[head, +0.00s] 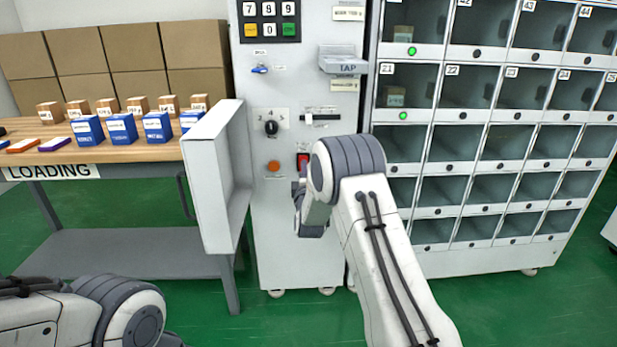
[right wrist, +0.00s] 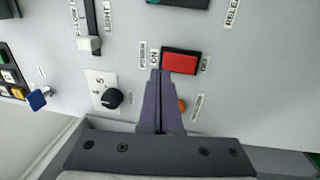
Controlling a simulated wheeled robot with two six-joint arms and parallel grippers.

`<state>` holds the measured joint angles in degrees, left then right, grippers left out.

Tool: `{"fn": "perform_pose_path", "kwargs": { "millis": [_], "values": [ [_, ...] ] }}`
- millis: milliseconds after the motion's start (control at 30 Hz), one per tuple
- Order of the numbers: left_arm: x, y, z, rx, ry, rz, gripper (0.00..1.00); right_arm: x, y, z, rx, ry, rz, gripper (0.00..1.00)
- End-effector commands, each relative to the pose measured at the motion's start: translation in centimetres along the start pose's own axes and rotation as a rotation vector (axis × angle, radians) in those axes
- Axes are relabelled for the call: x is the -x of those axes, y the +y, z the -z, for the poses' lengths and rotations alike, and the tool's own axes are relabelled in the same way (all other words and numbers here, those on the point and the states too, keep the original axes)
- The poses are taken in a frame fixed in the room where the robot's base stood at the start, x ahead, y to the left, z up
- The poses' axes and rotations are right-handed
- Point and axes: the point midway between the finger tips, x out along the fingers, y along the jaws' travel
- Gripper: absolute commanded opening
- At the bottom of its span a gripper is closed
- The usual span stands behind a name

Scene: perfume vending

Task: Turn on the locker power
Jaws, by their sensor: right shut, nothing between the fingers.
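The red power rocker switch (head: 302,160) is on the grey control panel (head: 330,240), partly hidden by my right arm in the head view. In the right wrist view, the red switch (right wrist: 180,62) has an "ON" label at its left end and another label at its right end. My right gripper (right wrist: 160,74) is shut and empty, with its fingertips just below the left part of the switch in the picture. Whether they touch the panel cannot be told. My left gripper is out of view; only part of my left arm shows at bottom left.
An open white panel door (head: 208,185) sticks out left of the panel. A black dial (right wrist: 112,98), an orange button (head: 273,166) and a slider (right wrist: 90,42) are near the switch. The locker cells (head: 475,140) stand right; a loading table (head: 140,165) with boxes stands left.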

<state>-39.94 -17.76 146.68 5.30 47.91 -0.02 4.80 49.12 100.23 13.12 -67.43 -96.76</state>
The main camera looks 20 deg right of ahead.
Motion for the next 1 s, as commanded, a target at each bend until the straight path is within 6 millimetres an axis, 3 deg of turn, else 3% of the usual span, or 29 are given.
{"fn": "perform_pose_path", "kwargs": {
  "millis": [200, 433, 633, 1000],
  "values": [
    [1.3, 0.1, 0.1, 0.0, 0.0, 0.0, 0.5, 4.6, 1.7, 0.1, 0.001, 0.001, 0.002, 0.0],
    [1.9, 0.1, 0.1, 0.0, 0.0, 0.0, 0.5, 8.2, 2.7, 0.1, 0.0, 0.0, 0.001, 0.0],
    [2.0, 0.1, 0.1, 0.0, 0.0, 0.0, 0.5, 9.4, 3.0, 0.1, 0.0, 0.0, 0.0, 0.0],
    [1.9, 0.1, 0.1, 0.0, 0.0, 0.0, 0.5, 9.4, 3.0, 0.1, 0.0, 0.0, 0.0, 0.0]
  ]
}}
